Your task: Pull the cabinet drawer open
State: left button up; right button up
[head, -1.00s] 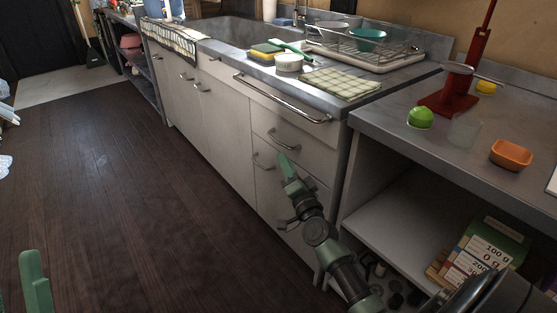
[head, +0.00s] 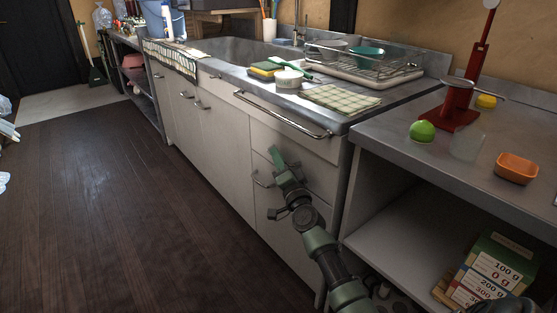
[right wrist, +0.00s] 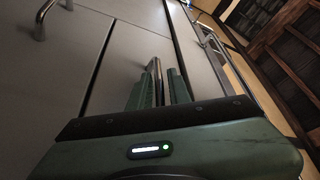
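The white cabinet (head: 222,138) stands under the sink counter, with a column of drawers at its right end. The drawer (head: 318,180) at my right gripper looks closed, its front flush with the cabinet. My right gripper (head: 281,163) is in front of it and hides most of its handle in the head view. In the right wrist view, the metal drawer handle (right wrist: 154,70) lies between the two green fingers, which are close together on it (right wrist: 160,92). My left gripper is not in view.
A long rail (head: 281,117) runs across the cabinet just above the drawers. An open shelf unit (head: 385,238) with boxes (head: 491,268) stands close on the right.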

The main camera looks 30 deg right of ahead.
grip_shut()
jog(key=shift+f, duration=0.1)
dwell(1.2)
